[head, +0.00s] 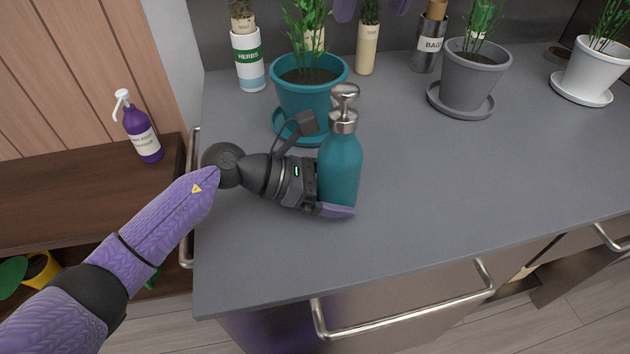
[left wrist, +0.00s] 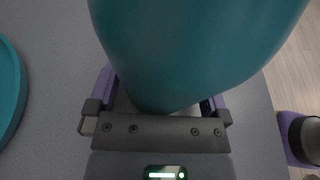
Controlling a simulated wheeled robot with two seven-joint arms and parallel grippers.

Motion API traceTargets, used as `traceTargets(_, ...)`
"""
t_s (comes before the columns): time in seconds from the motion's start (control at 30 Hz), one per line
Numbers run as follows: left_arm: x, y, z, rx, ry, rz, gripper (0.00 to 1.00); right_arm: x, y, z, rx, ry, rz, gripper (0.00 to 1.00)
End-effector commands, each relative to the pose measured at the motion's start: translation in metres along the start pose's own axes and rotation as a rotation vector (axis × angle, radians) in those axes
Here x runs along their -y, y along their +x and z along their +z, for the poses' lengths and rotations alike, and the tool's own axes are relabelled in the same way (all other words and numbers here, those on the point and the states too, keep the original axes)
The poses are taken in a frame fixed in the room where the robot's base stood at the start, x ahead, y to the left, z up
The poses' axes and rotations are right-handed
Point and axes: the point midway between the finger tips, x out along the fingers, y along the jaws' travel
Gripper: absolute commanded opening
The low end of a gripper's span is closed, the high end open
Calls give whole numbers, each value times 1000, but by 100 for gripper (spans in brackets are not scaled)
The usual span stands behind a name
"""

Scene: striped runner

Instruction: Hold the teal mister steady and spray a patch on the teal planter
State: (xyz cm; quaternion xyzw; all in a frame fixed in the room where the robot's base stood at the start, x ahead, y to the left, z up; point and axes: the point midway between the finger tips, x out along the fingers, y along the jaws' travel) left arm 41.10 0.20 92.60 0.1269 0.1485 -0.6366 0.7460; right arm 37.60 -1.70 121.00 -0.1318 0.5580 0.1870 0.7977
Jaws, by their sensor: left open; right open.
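The teal mister (head: 341,165), a bottle with a silver pump head, stands upright on the grey counter; its teal body also fills the top of the left wrist view (left wrist: 190,50). My left gripper (head: 335,196) is open around its lower body, one purple finger on the near side, the other hidden behind it. Whether the fingers touch it is unclear. The teal planter (head: 303,95), holding a green plant, stands on a teal saucer just behind the mister.
A herbs canister (head: 248,60), a beige bottle (head: 367,48) and a bags canister (head: 430,45) line the back. A grey planter (head: 473,75) and a white planter (head: 591,68) stand to the right. A purple spray bottle (head: 141,132) is on the left shelf. The counter's right front is clear.

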Motion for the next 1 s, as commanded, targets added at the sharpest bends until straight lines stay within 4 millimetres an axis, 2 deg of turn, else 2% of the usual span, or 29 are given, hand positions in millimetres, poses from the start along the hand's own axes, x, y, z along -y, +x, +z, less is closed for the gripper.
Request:
traceTargets(0.17, 0, 0, 0, 0, 0, 0, 100, 0, 0, 0, 0, 0, 0, 59)
traceTargets(0.2, 0, 0, 0, 0, 0, 0, 96, 0, 0, 0, 0, 0, 0, 59)
traceTargets(0.6, 0, 0, 0, 0, 0, 0, 11, 0, 0, 0, 0, 0, 0, 59)
traceTargets(0.67, 0, 0, 0, 0, 0, 0, 10, 0, 0, 0, 0, 0, 0, 48)
traceTargets(0.8, 0, 0, 0, 0, -1, 0, 10, 0, 0, 0, 0, 0, 0, 19)
traceTargets(0.9, 0, 0, 0, 0, 0, 0, 10, 0, 0, 0, 0, 0, 0, 0)
traceTargets(1.0, 0, 0, 0, 0, -1, 0, 10, 0, 0, 0, 0, 0, 0, 0)
